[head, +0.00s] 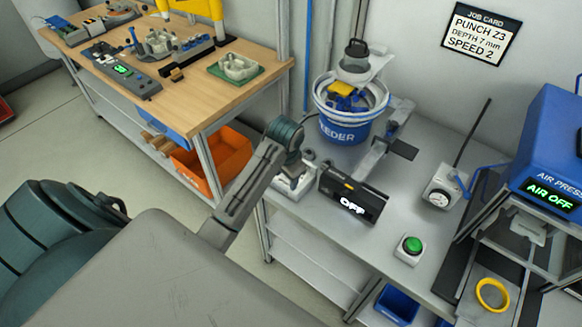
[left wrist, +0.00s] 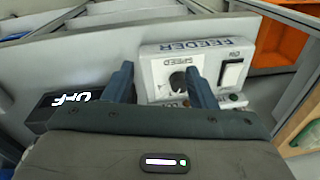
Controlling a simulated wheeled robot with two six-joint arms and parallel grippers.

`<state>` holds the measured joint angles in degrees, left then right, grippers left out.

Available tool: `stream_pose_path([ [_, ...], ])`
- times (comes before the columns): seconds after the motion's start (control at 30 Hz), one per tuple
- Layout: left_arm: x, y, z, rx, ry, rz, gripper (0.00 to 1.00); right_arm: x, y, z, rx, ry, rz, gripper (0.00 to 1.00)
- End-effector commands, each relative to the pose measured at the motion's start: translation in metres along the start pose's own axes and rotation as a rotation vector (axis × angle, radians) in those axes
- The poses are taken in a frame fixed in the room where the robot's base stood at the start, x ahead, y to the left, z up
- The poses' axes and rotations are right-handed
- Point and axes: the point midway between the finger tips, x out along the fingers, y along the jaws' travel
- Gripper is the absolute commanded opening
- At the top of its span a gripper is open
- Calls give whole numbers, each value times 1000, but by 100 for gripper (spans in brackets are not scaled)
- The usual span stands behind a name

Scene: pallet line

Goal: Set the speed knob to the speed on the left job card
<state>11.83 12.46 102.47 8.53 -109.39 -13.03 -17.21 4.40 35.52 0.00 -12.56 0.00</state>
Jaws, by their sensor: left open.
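The job card (head: 480,35) on the wall in the head view reads PUNCH Z3, DEPTH 7 mm, SPEED 2. The white feeder control box (head: 290,187) is partly hidden behind my left arm. In the left wrist view the speed knob (left wrist: 178,81) is a dark round knob on this box, under the label SPEED. My left gripper (left wrist: 161,75) is open, with its two fingers over the box. The knob appears between the fingers, nearer the right one. I cannot tell whether they touch it, and its pointer setting is unreadable. My right gripper is not in view.
A black display (head: 352,202) beside the box reads OFF. A blue feeder bowl (head: 341,128) stands behind. A wooden bench (head: 190,92) is left.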

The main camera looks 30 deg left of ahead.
Motion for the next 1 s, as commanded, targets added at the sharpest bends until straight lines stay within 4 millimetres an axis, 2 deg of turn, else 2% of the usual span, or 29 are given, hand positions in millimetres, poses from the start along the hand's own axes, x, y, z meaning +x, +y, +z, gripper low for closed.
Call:
stream_pose_path([
  [0.03, -9, -12, -18, 4, -10, 4, 51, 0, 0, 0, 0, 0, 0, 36],
  [0.13, -23, -28, -42, 16, -34, 22, 51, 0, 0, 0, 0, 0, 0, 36],
  [0.23, -34, -38, -57, 24, -50, 34, 51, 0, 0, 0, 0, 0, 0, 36],
  [0.37, -38, -44, -64, 29, -61, 43, 51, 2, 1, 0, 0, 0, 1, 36],
  [0.47, -31, -44, -65, 30, -63, 44, 51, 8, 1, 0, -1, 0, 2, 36],
  [0.6, -8, -43, -63, 30, -62, 44, 51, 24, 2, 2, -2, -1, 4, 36],
  [0.7, 2, -42, -62, 29, -66, 47, 51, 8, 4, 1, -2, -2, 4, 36],
  [1.0, 53, -41, -59, 29, -63, 44, 51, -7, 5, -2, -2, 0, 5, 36],
])
